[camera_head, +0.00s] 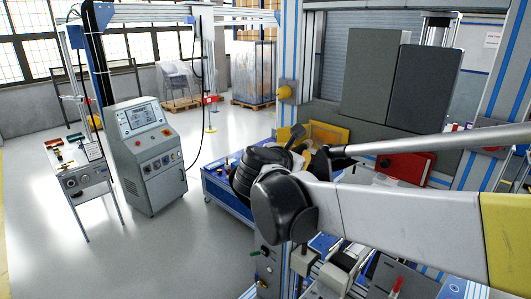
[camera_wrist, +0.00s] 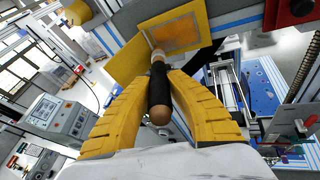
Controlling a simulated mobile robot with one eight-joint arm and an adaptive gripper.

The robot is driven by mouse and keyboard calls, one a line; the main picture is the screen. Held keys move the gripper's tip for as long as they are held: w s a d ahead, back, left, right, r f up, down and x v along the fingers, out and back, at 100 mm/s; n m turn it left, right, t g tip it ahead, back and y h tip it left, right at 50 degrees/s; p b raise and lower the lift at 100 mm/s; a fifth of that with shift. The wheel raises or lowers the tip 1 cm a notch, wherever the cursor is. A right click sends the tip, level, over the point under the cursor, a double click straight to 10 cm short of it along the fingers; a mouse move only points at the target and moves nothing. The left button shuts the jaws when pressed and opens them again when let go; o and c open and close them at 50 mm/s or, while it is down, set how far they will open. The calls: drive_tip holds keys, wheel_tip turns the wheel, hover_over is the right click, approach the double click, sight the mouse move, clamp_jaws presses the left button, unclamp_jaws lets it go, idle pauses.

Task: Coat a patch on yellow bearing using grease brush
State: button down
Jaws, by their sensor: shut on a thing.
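In the wrist view my gripper (camera_wrist: 157,80) has yellow ribbed fingers closed on the grease brush (camera_wrist: 158,95), around its dark handle. The handle's rounded wooden end faces the camera, and the pale far end points at a yellow plate with a brownish-orange patch (camera_wrist: 180,36). I cannot tell whether the brush tip touches the plate. A yellow rounded knob (camera_wrist: 75,12), possibly the yellow bearing, shows at upper left. In the head view it sticks out from the column (camera_head: 285,92). There my wrist and arm largely hide the gripper and brush.
Yellow panels (camera_head: 328,135) stand behind my wrist, with a red box (camera_head: 405,167) to their right. A blue cart (camera_head: 228,198) is below. A grey control cabinet (camera_head: 148,155) and a small table (camera_head: 82,178) stand left. The floor between is clear.

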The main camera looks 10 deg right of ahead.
drive_tip(key=shift+w+d, duration=0.35)
drive_tip(key=shift+d, duration=0.15)
drive_tip(key=shift+s+d, duration=1.2)
drive_tip(key=shift+s, duration=0.5)
drive_tip(key=shift+w+a, duration=0.65)
drive_tip(key=shift+w, duration=0.25)
drive_tip(key=shift+w+a, duration=0.6)
drive_tip(key=shift+w, duration=0.25)
drive_tip(key=shift+s+a, duration=0.9)
drive_tip(key=shift+a, duration=0.3)
drive_tip(key=shift+s+a, duration=0.9)
drive_tip(key=shift+a, duration=0.3)
